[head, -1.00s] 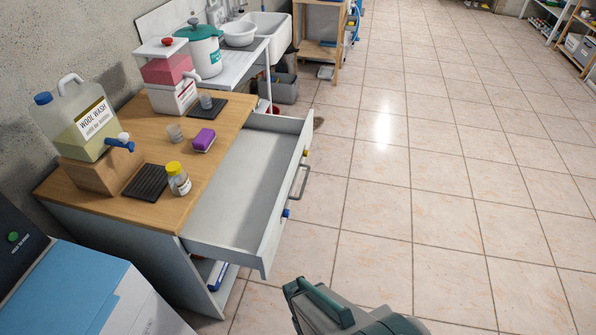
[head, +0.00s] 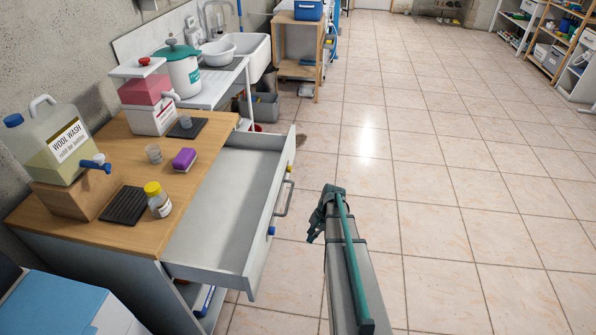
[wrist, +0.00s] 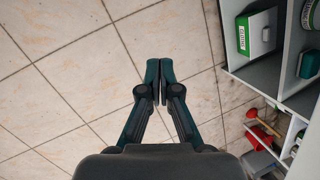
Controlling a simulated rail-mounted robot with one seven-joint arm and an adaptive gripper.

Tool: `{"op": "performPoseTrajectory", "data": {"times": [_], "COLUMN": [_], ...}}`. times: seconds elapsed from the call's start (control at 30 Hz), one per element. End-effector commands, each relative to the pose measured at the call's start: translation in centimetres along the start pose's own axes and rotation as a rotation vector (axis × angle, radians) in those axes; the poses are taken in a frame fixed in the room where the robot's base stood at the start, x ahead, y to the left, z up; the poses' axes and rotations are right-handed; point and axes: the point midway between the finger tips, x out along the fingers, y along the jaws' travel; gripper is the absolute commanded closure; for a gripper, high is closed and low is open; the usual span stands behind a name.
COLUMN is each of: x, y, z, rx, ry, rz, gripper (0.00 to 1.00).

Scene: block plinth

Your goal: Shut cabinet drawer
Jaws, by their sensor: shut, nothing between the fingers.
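The cabinet drawer (head: 222,205) is pulled far out of the wood-topped cabinet (head: 95,215) and looks empty. Its white front panel faces right and carries a grey bar handle (head: 284,198). My gripper (head: 318,228) is to the right of the drawer front, apart from it, over the tiled floor. In the wrist view my gripper (wrist: 158,75) has its two dark green fingers together with nothing between them. The drawer itself does not clearly show in the wrist view.
Shelves with containers (wrist: 258,32) lie at the right of the wrist view. The floor right of the drawer is clear.

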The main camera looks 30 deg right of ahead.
Motion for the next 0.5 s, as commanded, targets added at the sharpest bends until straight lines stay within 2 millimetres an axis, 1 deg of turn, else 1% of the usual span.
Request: {"op": "performPoseTrajectory", "data": {"times": [0.03, 0.07, 0.1, 0.17, 0.2, 0.27, 0.3, 0.37, 0.4, 0.5], "x": [-2.3, -3.8, -5.8, -9.0, -11.2, -14.4, -16.6, -19.8, -21.5, -23.7], "y": [-0.9, -1.4, -1.9, -2.6, -3.1, -3.8, -4.4, -5.3, -6.1, -8.1], "z": [-3.5, -5.0, -6.9, -9.5, -11.2, -13.4, -14.8, -16.6, -17.3, -17.9], "rx": [0.078, 0.127, 0.194, 0.296, 0.365, 0.467, 0.537, 0.645, 0.714, 0.859], "ry": [0.018, 0.024, 0.03, 0.031, 0.029, 0.015, 0.002, -0.033, -0.063, -0.155], "rz": [-0.049, -0.078, -0.119, -0.18, -0.221, -0.279, -0.319, -0.376, -0.408, -0.452], "gripper": [1.0, 1.0, 1.0, 1.0, 1.0, 1.0, 1.0, 1.0, 1.0, 1.0]}}
